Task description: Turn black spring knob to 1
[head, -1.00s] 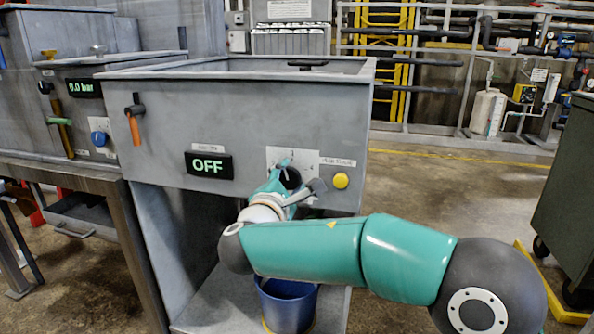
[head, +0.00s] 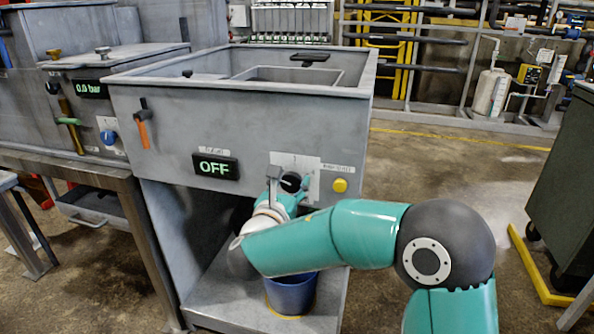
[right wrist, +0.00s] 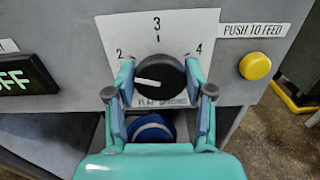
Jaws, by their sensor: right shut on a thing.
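The black knob (right wrist: 160,80), labelled FLAT SPRING, sits on a white scale plate (right wrist: 180,22) on the grey machine's front. In the right wrist view its white pointer line points left and slightly up, a little below the 2 mark. Marks 2, 3 and 4 show; the 1 is not visible. My right gripper (right wrist: 158,75) has one finger on each side of the knob and is shut on it. In the head view the knob (head: 291,181) is partly covered by the gripper (head: 287,188). My left gripper is not in view.
A yellow PUSH TO FEED button (right wrist: 255,66) is right of the plate. A display reading OFF (head: 215,166) and an orange-handled lever (head: 142,127) are to the left. A blue bucket (head: 291,294) stands below the knob. Open floor lies to the right.

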